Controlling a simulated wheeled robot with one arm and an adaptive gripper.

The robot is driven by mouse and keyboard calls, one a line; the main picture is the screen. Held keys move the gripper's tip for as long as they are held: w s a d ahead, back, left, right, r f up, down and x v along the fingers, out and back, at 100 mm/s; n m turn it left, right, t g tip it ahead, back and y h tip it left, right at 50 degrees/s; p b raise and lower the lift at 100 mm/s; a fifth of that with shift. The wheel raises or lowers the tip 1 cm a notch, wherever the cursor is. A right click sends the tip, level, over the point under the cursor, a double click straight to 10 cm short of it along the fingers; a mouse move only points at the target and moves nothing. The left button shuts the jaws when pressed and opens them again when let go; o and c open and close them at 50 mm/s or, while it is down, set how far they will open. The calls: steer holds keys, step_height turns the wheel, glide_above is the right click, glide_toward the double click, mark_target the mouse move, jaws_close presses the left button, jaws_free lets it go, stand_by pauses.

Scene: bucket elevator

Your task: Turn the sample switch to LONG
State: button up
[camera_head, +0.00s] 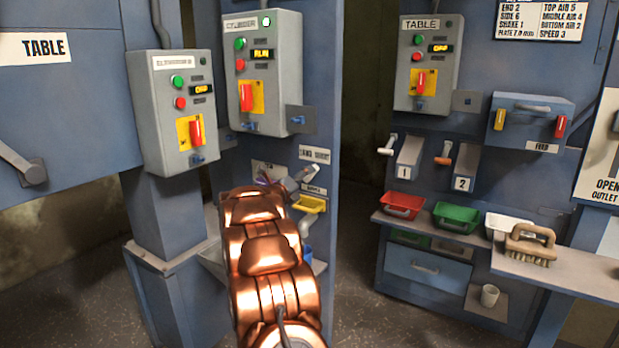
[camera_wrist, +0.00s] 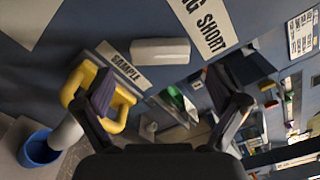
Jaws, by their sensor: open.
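The sample switch shows as a pale grey handle (camera_wrist: 160,51) in the wrist view, between the LONG/SHORT label (camera_wrist: 204,22) and the SAMPLE label (camera_wrist: 124,67). In the head view, the LONG/SHORT label (camera_head: 314,155) is on the blue column, with the handle just below it, partly crowded by my gripper. I cannot tell surely which word the handle points at. My gripper (camera_wrist: 166,83) is open and empty, its two fingers spread in front of the panel. The handle appears beyond and between the fingers, and no contact shows.
A yellow handle (camera_wrist: 77,83) sits by the SAMPLE label, overlapped in the wrist view by my left finger. A pale spout and blue cup (camera_wrist: 40,148) are below it. Control boxes (camera_head: 262,70) hang above. A shelf with trays and a brush (camera_head: 530,245) stands right.

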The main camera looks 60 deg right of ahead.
mark_target(310, 180)
steer(key=shift+w+d, duration=0.15)
steer(key=shift+d, duration=1.9)
steer(key=c, duration=1.1)
